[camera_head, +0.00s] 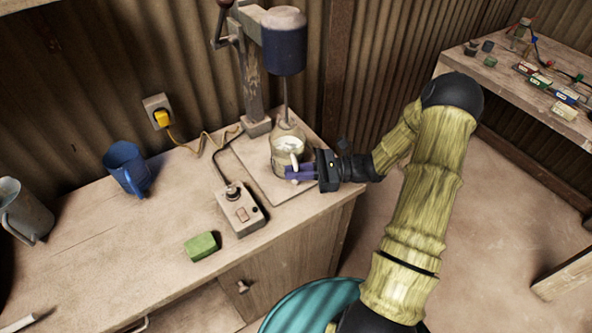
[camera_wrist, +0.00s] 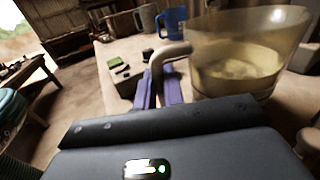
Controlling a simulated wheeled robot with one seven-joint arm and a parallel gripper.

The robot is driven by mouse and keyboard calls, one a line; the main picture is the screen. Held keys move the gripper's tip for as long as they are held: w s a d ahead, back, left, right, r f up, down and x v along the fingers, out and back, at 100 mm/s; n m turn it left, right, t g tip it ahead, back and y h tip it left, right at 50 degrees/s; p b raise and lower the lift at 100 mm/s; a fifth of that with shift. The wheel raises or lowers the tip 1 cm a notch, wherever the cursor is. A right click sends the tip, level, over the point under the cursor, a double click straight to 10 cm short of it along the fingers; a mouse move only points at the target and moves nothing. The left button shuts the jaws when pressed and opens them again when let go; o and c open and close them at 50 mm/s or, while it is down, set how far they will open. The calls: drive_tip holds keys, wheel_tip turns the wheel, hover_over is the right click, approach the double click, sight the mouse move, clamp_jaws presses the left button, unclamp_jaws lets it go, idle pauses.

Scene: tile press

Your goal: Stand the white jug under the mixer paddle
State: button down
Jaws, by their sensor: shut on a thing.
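The white jug (camera_head: 285,146), cream and see-through in the wrist view (camera_wrist: 235,72), has pale contents. It is upright at the mixer's base plate (camera_head: 258,177), below the mixer head (camera_head: 285,48). The thin paddle shaft (camera_head: 286,92) comes down to the jug's mouth; its lower end is hidden, and I cannot tell whether it is inside. My gripper (camera_head: 291,174) reaches in from the right, its purple fingers shut on the jug's handle (camera_wrist: 160,62). I cannot tell whether the jug's bottom rests fully on the plate.
A control box (camera_head: 240,210) with a knob and a green block (camera_head: 201,246) lie in front of the mixer. A blue jug (camera_head: 127,168) and a grey jug (camera_head: 24,212) stand to the left. A yellow plug (camera_head: 162,118) is at the wall. The bench's left middle is clear.

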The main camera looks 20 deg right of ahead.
drive_tip(key=c, duration=1.4)
unclamp_jaws()
drive_tip(key=shift+f, duration=0.1)
drive_tip(key=s+d, duration=0.1)
drive_tip(key=d, duration=0.4)
drive_tip(key=s+d+b, duration=0.1)
drive_tip(key=d, duration=0.5)
drive_tip(key=s+d+b, duration=0.1)
drive_tip(key=d, duration=0.5)
drive_tip(key=shift+s+d, duration=0.1)
drive_tip(key=shift+d, duration=0.05)
